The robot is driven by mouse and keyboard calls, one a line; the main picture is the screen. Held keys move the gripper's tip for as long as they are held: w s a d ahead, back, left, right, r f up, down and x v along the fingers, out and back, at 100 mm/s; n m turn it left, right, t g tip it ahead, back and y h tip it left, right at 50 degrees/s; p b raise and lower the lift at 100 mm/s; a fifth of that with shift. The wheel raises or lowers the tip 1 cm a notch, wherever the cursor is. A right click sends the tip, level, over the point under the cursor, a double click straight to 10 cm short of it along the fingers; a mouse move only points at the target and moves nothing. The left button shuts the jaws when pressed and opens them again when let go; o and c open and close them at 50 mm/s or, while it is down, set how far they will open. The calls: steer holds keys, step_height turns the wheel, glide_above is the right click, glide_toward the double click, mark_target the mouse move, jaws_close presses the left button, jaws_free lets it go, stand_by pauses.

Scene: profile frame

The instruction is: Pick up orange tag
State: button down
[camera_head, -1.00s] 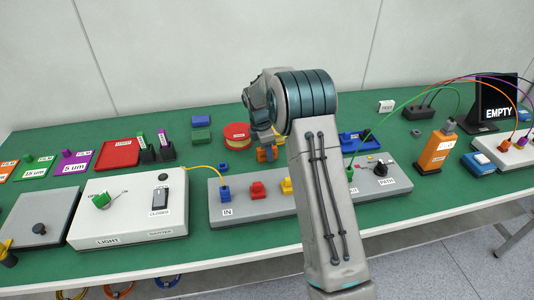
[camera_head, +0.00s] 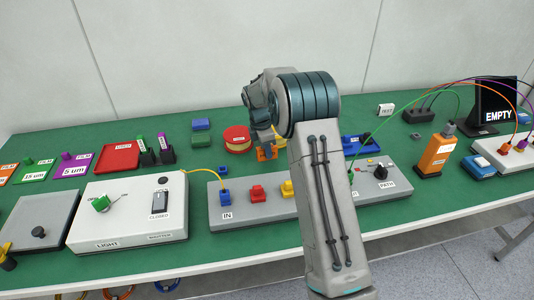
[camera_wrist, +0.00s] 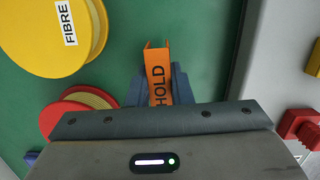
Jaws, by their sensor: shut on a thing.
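The orange tag (camera_wrist: 155,60), marked HOLD, sits between the dark fingers of my gripper (camera_wrist: 157,82) in the wrist view. The fingers are shut on its sides, and its far end sticks out beyond them. The tag's near part is hidden by the gripper body. In the head view the orange tag (camera_head: 266,153) shows as a small patch below my gripper (camera_head: 264,138), close over the green table behind the grey panel. I cannot tell whether the tag still touches the table.
A red and yellow spool (camera_head: 237,138) stands just left of my gripper. The grey panel (camera_head: 258,214) with coloured plugs lies in front. A blue tray (camera_head: 356,145) is to the right, partly behind my arm. A green cable arcs up on the right.

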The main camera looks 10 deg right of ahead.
steer(key=r, duration=0.2)
steer(key=shift+s+d+r, duration=0.3)
steer(key=shift+d+r, duration=0.05)
steer(key=shift+r, duration=0.05)
steer(key=s+d+r+b, duration=0.1)
steer(key=s+d+r, duration=0.5)
steer(key=s+d, duration=0.1)
steer(key=shift+s+d+r, duration=0.2)
steer(key=shift+s, duration=0.25)
